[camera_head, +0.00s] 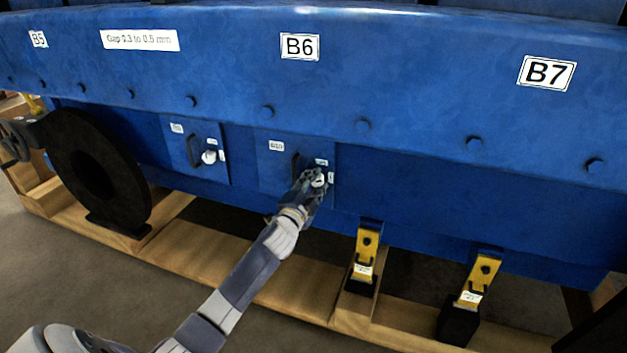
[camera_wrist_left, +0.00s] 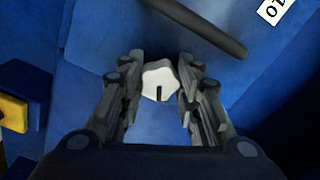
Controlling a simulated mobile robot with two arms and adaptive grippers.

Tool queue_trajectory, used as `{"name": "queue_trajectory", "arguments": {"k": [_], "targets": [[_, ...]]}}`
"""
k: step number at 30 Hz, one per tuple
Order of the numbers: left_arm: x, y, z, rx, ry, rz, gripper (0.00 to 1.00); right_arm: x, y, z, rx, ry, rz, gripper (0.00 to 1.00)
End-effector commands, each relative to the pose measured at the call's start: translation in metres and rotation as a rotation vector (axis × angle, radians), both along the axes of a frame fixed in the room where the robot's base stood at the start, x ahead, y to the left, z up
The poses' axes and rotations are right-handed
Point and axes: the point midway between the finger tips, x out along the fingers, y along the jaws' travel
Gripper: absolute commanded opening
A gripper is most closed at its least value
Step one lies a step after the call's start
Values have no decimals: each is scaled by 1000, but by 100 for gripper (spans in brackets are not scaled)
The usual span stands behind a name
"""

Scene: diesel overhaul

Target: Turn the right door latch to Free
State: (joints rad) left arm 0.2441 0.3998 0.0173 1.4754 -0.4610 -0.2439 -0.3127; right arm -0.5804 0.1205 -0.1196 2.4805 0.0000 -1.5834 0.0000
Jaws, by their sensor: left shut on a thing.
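The right door (camera_head: 268,172) is a small blue panel under the B6 plate, and it looks closed. Its latch is a white lobed knob (camera_head: 319,180), mostly covered by my left gripper (camera_head: 314,184) in the head view. In the left wrist view the knob (camera_wrist_left: 158,78) shows between the two fingers, with a dark slot mark pointing toward the bottom of the picture. My left gripper is shut on the knob. Small white labels sit above and right of the knob, too small to read. My right gripper is not in view.
A dark bar handle (camera_wrist_left: 200,27) lies close beside the knob. A similar left door (camera_head: 198,150) has its own white knob (camera_head: 209,157). A black ring (camera_head: 72,138) stands at the left. Yellow brackets (camera_head: 367,243) and wooden beams (camera_head: 270,285) lie below the blue block.

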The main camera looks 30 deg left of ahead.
Motion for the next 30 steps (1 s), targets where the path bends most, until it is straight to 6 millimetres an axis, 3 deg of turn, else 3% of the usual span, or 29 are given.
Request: {"name": "queue_trajectory", "arguments": {"k": [15,30], "targets": [[0,-1,2,345,82,-2,7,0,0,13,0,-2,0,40],[0,-1,1,414,99,-2,7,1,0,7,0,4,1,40]]}}
